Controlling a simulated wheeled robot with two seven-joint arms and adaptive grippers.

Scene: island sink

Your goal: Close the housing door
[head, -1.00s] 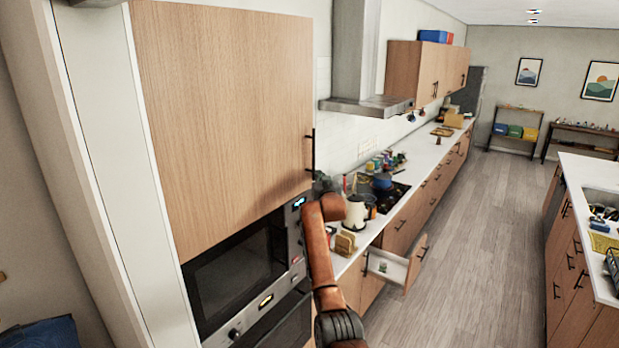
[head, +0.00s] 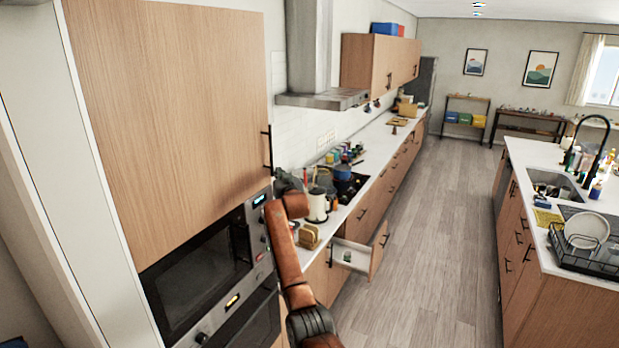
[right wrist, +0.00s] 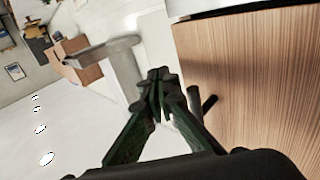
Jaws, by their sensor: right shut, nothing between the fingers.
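The housing door (head: 175,110) is the large wood panel above the built-in oven at the left of the head view. It looks flush or nearly flush with its housing; I cannot tell if a small gap remains. Its black vertical handle (head: 267,148) is by the right edge. My right gripper (head: 283,178) is just right of the handle's lower end, partly hidden by my arm. In the right wrist view my right gripper (right wrist: 160,78) is shut and empty, beside the door's edge. The door (right wrist: 255,75) fills the right there, with the handle (right wrist: 206,101) close to the fingers. My left gripper is out of view.
The oven (head: 205,275) sits below the door. An open drawer (head: 352,256) juts into the aisle beyond it. A kettle (head: 317,205) and several items stand on the counter. The wood floor (head: 430,220) is clear up to the island (head: 570,290) at right.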

